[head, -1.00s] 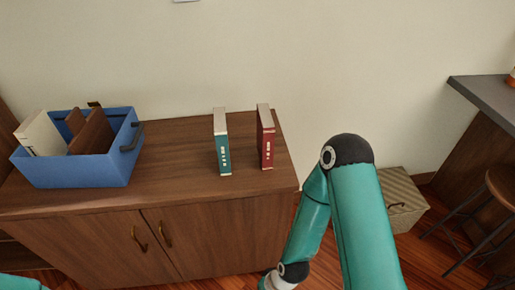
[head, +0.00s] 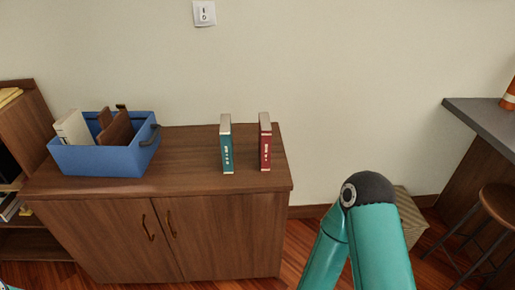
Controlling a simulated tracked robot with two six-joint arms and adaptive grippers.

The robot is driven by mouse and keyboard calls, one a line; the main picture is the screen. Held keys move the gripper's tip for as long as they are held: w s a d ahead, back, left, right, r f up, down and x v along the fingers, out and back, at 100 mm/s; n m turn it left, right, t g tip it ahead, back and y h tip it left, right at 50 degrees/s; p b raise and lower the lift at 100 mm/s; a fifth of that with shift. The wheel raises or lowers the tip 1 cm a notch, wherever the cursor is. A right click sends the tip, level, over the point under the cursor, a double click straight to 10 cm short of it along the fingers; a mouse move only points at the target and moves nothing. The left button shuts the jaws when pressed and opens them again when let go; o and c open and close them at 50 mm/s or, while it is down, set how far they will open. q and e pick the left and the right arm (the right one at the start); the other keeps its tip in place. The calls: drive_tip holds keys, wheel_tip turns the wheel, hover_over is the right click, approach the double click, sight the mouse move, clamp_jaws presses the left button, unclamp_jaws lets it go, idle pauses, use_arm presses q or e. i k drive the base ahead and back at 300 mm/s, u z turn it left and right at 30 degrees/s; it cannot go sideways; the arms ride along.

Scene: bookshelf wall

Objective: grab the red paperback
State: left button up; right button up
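The red paperback (head: 265,142) stands upright on the right part of the wooden cabinet top in the head view. A teal book (head: 226,145) stands upright to its left with a gap between them. My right arm comes up from the bottom right, to the right of the cabinet, and its elbow is lower than the books. Neither gripper shows in the frame.
A blue bin (head: 104,159) holding a white book and brown pieces stands on the left of the cabinet (head: 178,150). The cabinet top between bin and books is clear. A woven box (head: 411,219), a stool (head: 499,203) and a dark counter (head: 482,122) are at right.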

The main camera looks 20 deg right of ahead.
sight(265, 130)
drive_tip(key=z, duration=0.15)
drive_tip(key=i, duration=0.9)
drive_tip(key=u, duration=0.1)
